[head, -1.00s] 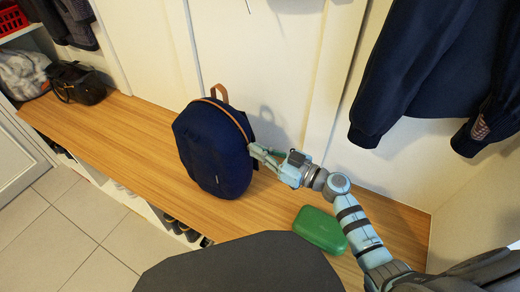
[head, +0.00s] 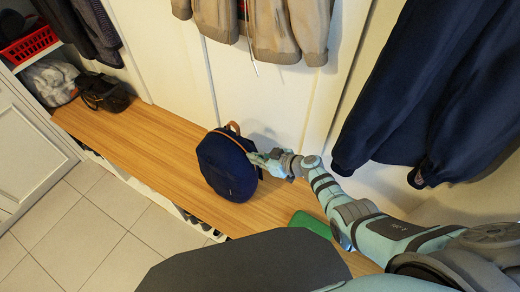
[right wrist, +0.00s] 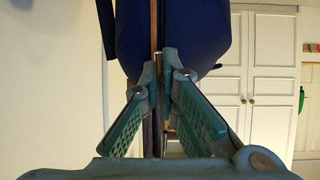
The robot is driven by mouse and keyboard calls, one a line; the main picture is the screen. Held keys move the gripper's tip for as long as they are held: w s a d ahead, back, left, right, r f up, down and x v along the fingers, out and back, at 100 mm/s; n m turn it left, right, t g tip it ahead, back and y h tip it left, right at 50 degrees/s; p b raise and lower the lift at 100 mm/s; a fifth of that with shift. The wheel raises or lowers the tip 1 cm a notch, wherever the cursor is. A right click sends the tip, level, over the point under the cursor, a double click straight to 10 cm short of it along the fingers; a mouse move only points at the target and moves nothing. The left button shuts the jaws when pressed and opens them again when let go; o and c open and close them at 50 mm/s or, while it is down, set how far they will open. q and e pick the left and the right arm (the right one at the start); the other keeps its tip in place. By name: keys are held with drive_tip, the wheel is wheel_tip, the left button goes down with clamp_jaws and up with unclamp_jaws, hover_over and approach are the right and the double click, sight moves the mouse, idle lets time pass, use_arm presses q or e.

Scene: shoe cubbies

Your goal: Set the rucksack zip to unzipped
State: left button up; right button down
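The dark blue rucksack (head: 226,168) stands upright on the wooden bench, with a tan loop handle (head: 233,127) on top. A tan line, seemingly the zip track (head: 229,137), curves over its top towards the right side. My right gripper (head: 255,158) is at the rucksack's right edge. In the right wrist view the rucksack (right wrist: 195,32) is close ahead, and the fingertips (right wrist: 160,68) nearly meet on a small piece at the tan line, seemingly the zip pull (right wrist: 158,55). I cannot tell how far the zip is open. My left gripper is not in view.
The wooden bench (head: 150,145) is clear left of the rucksack. A green case (head: 310,224) lies at its right end. A black bag (head: 103,92) stands at the far left. Jackets (head: 430,85) hang at the right and above the rucksack.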

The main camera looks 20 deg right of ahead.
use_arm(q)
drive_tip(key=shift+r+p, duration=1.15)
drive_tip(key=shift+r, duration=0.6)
use_arm(e)
drive_tip(key=shift+w+a+r+g+h, duration=0.2)
drive_tip(key=shift+w+r+g, duration=0.05)
drive_tip(key=shift+r, duration=0.15)
drive_tip(key=shift+w+a+r+g+h, duration=0.2)
drive_tip(key=shift+w+r+g, duration=0.05)
drive_tip(key=shift+r, duration=0.15)
drive_tip(key=c, duration=1.8)
unclamp_jaws()
drive_tip(key=shift+f, duration=0.1)
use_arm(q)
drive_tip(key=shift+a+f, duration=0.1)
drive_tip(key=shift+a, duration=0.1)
use_arm(e)
drive_tip(key=v, duration=1.2)
